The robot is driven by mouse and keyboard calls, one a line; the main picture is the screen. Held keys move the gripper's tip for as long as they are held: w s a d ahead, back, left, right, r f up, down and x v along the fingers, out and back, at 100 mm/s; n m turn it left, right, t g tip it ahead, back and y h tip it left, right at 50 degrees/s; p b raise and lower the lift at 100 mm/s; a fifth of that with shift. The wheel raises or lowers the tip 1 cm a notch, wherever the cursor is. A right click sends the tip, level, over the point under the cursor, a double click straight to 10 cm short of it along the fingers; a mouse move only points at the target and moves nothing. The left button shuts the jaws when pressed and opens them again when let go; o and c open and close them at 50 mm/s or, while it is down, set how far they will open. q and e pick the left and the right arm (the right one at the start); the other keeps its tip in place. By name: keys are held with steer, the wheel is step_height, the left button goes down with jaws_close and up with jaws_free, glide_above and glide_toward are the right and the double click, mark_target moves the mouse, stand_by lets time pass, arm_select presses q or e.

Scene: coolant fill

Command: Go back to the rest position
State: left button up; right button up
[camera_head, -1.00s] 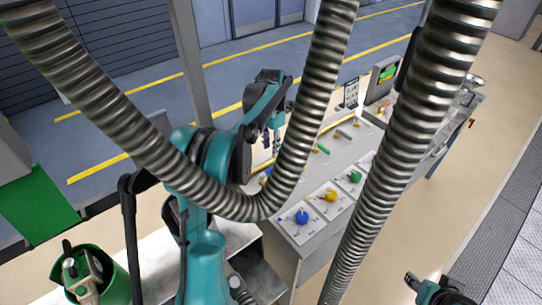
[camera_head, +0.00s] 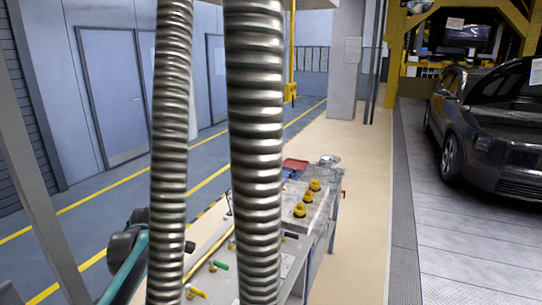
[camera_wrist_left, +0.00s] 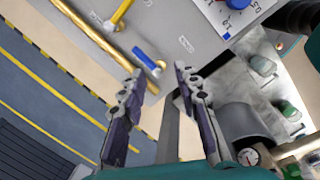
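In the left wrist view my left gripper (camera_wrist_left: 160,72) has its two dark fingers apart, with nothing between them. It hangs over the edge of a grey panel (camera_wrist_left: 172,28) with a blue handle (camera_wrist_left: 148,58) and a yellow handle (camera_wrist_left: 122,12). A blue knob on a white dial plate (camera_wrist_left: 238,4) is at the top. In the head view only a teal part of my left arm (camera_head: 126,268) shows at the lower left, and the gripper itself is not visible there. My right gripper is in neither current view.
Two ribbed metal hoses (camera_head: 255,150) hang across the head view and hide part of the workbench (camera_head: 318,230). Yellow-capped items (camera_head: 300,210) and a red tray (camera_head: 295,164) are on the bench. A dark car (camera_head: 490,125) stands at the right. The beige floor between is clear.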

arm_select(q)
steer(key=s+d+f+m+t+b, duration=0.1)
steer(key=s+d+f+m+t, duration=0.1)
steer(key=s+d+m, duration=0.2)
steer(key=s+d+f+m+t+b, duration=0.1)
steer(key=s+d+f+m+b, duration=0.1)
steer(key=s+m, duration=0.7)
steer(key=s+d+f+m+t+b, duration=0.1)
steer(key=s+d+f+m, duration=0.3)
steer(key=m, duration=0.8)
steer(key=s+d+t, duration=0.1)
steer(key=s+d, duration=0.1)
steer(key=s, duration=0.1)
steer(key=shift+d+f+t+b, duration=0.2)
steer(key=shift+f+t+b, duration=0.1)
steer(key=shift+b, duration=0.1)
